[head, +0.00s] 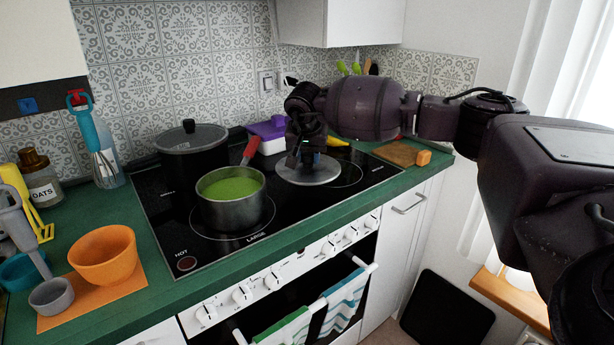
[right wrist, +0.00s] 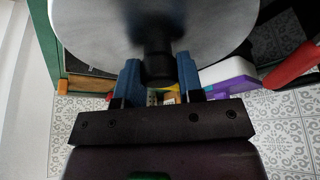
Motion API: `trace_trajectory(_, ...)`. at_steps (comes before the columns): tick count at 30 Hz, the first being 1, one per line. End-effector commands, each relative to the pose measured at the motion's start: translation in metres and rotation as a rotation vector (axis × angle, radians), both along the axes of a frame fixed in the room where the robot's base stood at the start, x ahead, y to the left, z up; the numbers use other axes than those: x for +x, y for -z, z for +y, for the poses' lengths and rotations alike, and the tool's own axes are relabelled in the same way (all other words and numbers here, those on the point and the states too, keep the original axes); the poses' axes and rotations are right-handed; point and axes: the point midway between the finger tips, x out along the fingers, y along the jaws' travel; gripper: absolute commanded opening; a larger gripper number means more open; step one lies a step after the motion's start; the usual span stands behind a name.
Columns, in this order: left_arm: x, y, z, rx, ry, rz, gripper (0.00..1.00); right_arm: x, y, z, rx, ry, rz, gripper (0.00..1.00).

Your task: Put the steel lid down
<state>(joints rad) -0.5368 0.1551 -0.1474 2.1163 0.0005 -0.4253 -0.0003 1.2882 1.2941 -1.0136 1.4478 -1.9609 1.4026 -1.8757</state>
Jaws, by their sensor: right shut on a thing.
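The steel lid (head: 308,172) is a round grey disc over the right part of the black hob in the head view. My right gripper (head: 307,155) is above it, shut on the lid's dark knob. In the right wrist view the lid (right wrist: 155,28) fills the top, with its knob between the blue fingertips of the right gripper (right wrist: 158,75). I cannot tell whether the lid touches the hob. A steel pot of green soup (head: 232,190) stands open on the hob, left of the lid. My left gripper is not in view.
A dark lidded pot (head: 192,152) stands at the hob's back left. A purple and white box (head: 268,135) and a wooden board (head: 398,153) with an orange block (head: 424,158) lie near the lid. An orange bowl (head: 103,255) sits at the counter's left.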

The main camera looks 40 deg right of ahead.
Motion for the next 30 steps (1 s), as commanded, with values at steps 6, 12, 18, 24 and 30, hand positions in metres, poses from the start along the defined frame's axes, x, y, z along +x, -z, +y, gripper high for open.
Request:
trace_trajectory(6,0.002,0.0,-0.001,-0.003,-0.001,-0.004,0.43,0.0,0.019,0.0,-0.002,-0.001,0.003,0.09)
trace_trajectory(12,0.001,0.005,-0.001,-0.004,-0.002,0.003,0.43,0.0,0.052,0.0,0.0,0.0,0.004,0.09)
trace_trajectory(18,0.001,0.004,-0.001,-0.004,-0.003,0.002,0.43,0.0,0.057,0.0,0.0,0.0,-0.001,0.09)
trace_trajectory(24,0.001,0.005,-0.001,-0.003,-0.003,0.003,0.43,0.0,0.058,0.0,-0.001,0.0,-0.001,0.09)
trace_trajectory(30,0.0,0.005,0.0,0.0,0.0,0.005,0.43,0.0,0.06,0.0,-0.001,0.0,-0.001,0.5)
